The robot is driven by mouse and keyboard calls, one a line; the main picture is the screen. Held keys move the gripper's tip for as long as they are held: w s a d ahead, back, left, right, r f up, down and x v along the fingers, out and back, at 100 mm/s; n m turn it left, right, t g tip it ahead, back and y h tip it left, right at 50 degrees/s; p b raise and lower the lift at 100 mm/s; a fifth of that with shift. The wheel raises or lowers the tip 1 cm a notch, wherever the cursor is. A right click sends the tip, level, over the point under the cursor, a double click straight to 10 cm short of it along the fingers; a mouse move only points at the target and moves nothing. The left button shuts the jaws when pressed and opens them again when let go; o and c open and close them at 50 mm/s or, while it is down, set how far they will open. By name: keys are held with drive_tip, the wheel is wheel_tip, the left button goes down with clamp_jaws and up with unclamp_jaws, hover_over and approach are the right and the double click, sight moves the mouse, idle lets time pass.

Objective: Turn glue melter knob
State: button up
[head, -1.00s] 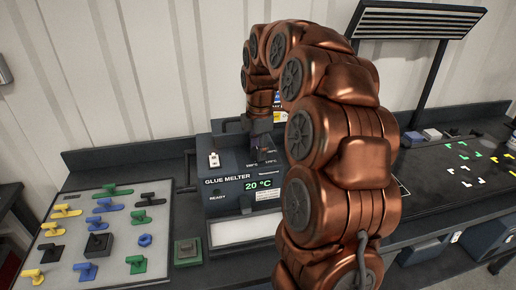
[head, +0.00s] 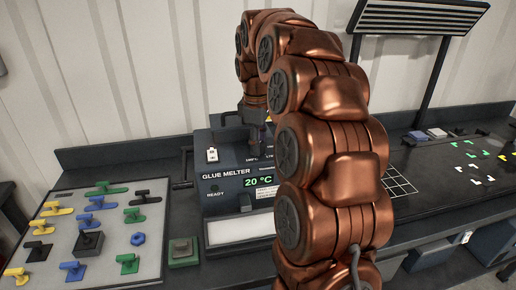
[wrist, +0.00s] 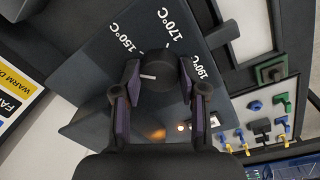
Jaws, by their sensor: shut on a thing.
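The glue melter (head: 222,196) is a dark box on the bench in the head view, with a green display reading 20 °C (head: 258,182) and a READY label beside a dark lamp. In the wrist view its round black knob (wrist: 160,78) sits on the sloped panel among 150°C, 170°C and 190°C labels. The knob's white mark points left, a little below the 150°C label. My gripper (wrist: 160,80) is shut on the knob, one finger on each side. In the head view the knob is hidden by my arm and gripper.
A light board (head: 150,262) with several coloured handles and knobs lies left of the melter. A small green-topped block (head: 183,250) stands between them. A switch (head: 212,155) is on the melter's upper left. A dark mat with pale markers lies right.

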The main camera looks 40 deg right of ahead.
drive_tip(key=m+b, duration=0.2)
drive_tip(key=m, duration=0.3)
drive_tip(key=shift+m, duration=0.3)
idle(0.4)
drive_tip(key=o, duration=1.1)
drive_tip(key=shift+o, duration=0.2)
